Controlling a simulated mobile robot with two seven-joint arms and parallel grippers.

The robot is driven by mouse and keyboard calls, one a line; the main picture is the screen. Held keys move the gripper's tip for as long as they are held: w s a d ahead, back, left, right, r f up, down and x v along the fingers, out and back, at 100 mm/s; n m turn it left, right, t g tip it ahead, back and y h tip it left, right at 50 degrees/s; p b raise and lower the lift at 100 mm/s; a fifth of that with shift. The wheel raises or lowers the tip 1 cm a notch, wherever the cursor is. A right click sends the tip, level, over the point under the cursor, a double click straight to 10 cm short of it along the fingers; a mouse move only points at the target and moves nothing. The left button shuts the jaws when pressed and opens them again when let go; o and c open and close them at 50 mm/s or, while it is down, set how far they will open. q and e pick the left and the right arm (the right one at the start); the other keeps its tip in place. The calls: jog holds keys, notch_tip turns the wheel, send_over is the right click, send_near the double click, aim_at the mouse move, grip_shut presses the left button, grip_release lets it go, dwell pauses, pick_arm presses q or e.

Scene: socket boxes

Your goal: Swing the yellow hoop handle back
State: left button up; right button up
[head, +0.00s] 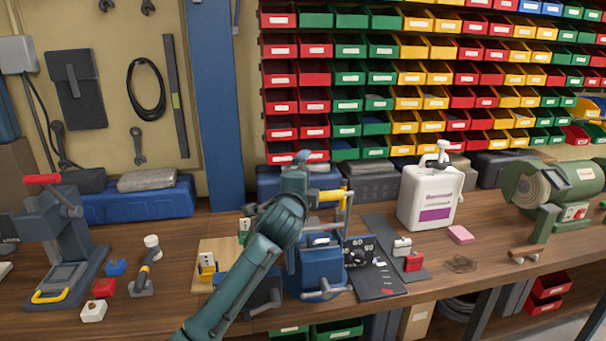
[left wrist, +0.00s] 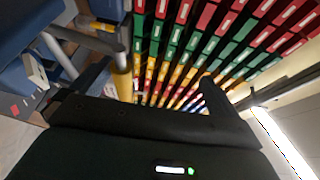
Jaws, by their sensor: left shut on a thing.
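The yellow hoop handle (head: 334,195) stands raised above the blue socket box (head: 322,268) on the workbench, its grey side arm running down to the box. In the left wrist view the yellow grip (left wrist: 123,78) shows just beyond my gripper, joined to grey side bars (left wrist: 88,38). My left gripper (head: 321,188) is at the yellow grip and shut on it. My wrist and forearm hide the left side of the handle and part of the box. My right gripper is not in view.
A black dial panel (head: 360,250) stands right of the box, with a white jug (head: 430,197) behind. A wooden board with a yellow padlock-like piece (head: 207,265) lies left. Blue and dark cases line the back below the bin rack (head: 350,78).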

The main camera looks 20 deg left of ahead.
pick_arm(q)
jog(key=shift+s+a+r+t, duration=0.15)
jog(key=shift+r+t, duration=0.25)
jog(key=shift+r, duration=1.2)
jog(key=shift+s+f, duration=0.2)
jog(key=shift+s, duration=0.1)
jog(key=shift+g, duration=0.3)
jog(key=s, duration=0.3)
jog(key=s+d+f+b, duration=0.1)
jog(key=s, duration=0.3)
jog(key=s+d+b, duration=0.1)
jog(key=s, duration=0.2)
jog(key=shift+s+f, duration=0.25)
jog(key=shift+s, duration=0.1)
jog(key=c, duration=0.9)
jog(key=shift+s+d+f, duration=0.2)
jog(key=shift+s, duration=0.5)
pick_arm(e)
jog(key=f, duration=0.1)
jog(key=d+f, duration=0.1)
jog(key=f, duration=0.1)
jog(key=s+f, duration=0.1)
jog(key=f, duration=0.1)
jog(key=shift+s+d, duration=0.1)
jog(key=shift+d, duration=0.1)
pick_arm(q)
jog(key=shift+c, duration=0.2)
